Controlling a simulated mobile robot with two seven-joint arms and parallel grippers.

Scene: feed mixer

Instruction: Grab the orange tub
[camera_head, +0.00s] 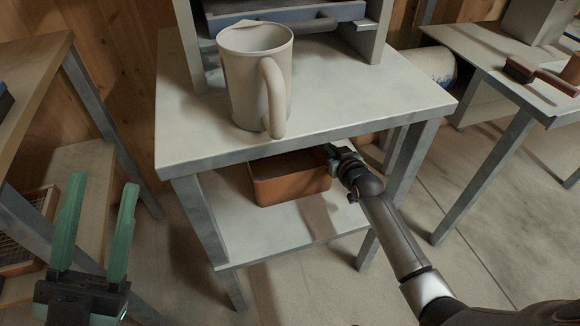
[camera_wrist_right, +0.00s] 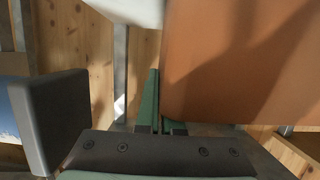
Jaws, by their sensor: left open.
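The orange tub (camera_head: 290,185) stands upright on the lower shelf of the middle table, partly shaded by the tabletop. My right gripper (camera_head: 331,150) is at the tub's right rim, its fingers partly hidden by the tub and the table edge. In the right wrist view the tub's wall (camera_wrist_right: 240,65) fills the upper right. There the green fingers (camera_wrist_right: 160,110) are close together at the wall's edge, one partly hidden behind it. My left gripper (camera_head: 104,182) is open and empty at the lower left, well away from the tub.
A large beige jug (camera_head: 255,75) stands on the tabletop (camera_head: 350,100) above the tub. The table's legs and top edge frame the space around my right arm. A side table with a brush (camera_head: 520,70) is at right. The lower shelf (camera_head: 260,235) is clear in front.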

